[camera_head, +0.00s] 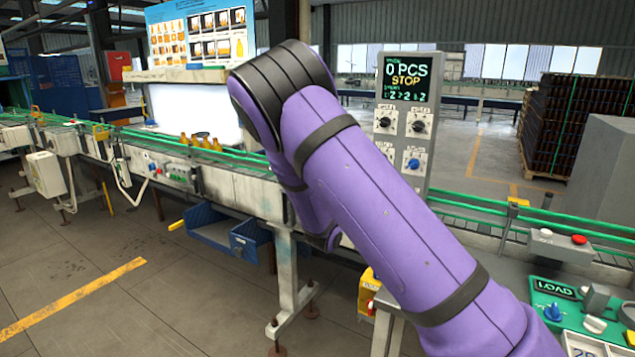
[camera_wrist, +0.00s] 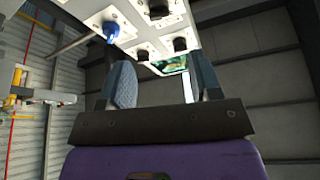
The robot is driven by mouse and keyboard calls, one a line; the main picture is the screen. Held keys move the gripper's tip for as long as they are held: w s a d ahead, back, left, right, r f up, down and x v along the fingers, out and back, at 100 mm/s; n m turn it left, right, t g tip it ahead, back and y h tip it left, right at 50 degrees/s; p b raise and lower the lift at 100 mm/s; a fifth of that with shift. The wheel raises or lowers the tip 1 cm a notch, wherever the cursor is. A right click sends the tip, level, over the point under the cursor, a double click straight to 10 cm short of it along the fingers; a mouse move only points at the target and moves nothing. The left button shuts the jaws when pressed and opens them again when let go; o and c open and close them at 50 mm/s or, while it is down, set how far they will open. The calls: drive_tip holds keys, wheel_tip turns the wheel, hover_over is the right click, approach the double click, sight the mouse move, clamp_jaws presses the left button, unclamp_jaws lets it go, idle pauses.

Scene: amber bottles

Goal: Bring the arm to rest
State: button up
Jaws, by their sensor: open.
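My purple arm crosses the middle of the head view, rising from the lower right and bending down at a black joint. My gripper is hidden behind the arm there. In the wrist view my gripper (camera_wrist: 163,88) shows two grey fingers spread apart, with nothing between them. The grey control panel (camera_wrist: 143,28) with dark knobs and a blue knob is beyond the fingertips. In the head view the same panel (camera_head: 431,133) stands right of my arm, its screen reading "0 PCS" and "STOP".
A conveyor (camera_head: 240,188) with green rails runs behind my arm and carries several amber bottles (camera_head: 200,141). Blue bins (camera_head: 210,228) hang below it. The floor at left is clear.

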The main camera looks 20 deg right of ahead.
drive_tip(key=s+a+r+n+g+y, duration=0.1)
drive_tip(key=s+a+r+n+y, duration=0.45)
drive_tip(key=y, duration=0.45)
drive_tip(key=s+a+r+n+y, duration=0.35)
drive_tip(key=s+r+y, duration=0.35)
drive_tip(key=s+y, duration=0.25)
drive_tip(key=s+r+n+g, duration=0.1)
drive_tip(key=s+n+g, duration=0.4)
drive_tip(key=s, duration=1.9)
drive_tip(key=shift+s+n+g, duration=0.25)
drive_tip(key=shift+n+g, duration=0.05)
drive_tip(key=shift+n, duration=0.1)
drive_tip(key=shift+a+h, duration=0.1)
drive_tip(key=shift+h, duration=0.15)
